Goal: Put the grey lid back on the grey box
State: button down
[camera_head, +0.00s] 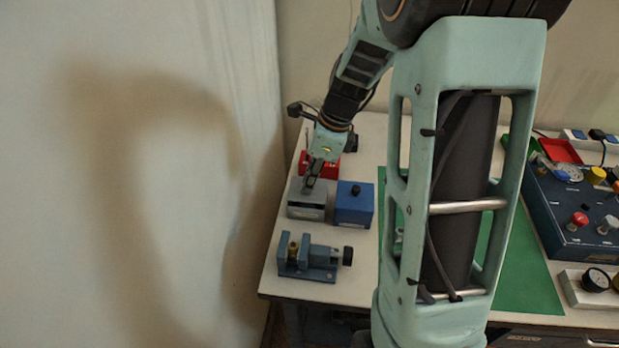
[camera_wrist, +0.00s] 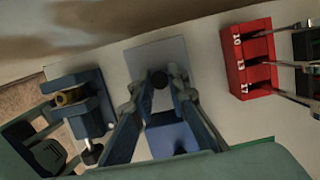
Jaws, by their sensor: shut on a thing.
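The grey lid (camera_head: 302,194) is a flat square plate with a dark knob. It shows in the wrist view as a pale grey square (camera_wrist: 150,52). My gripper (camera_head: 312,180) is shut on the lid's knob, seen between the fingertips in the wrist view (camera_wrist: 159,79). The grey box (camera_head: 306,214) is directly below the lid in the head view. A dark strip shows between lid and box at the front; whether they touch elsewhere I cannot tell. In the wrist view the lid hides the box.
A blue box (camera_head: 354,205) with a dark knob stands close on the right. A blue vise (camera_head: 308,260) is in front, and a red holder (camera_wrist: 249,58) with tools is behind. A green mat (camera_head: 510,265) and a blue control panel (camera_head: 575,210) are further right. The wall is close on the left.

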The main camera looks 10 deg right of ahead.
jog(key=shift+f+b, duration=0.5)
jog(key=shift+f, duration=0.45)
jog(key=c, duration=1.8)
grip_release()
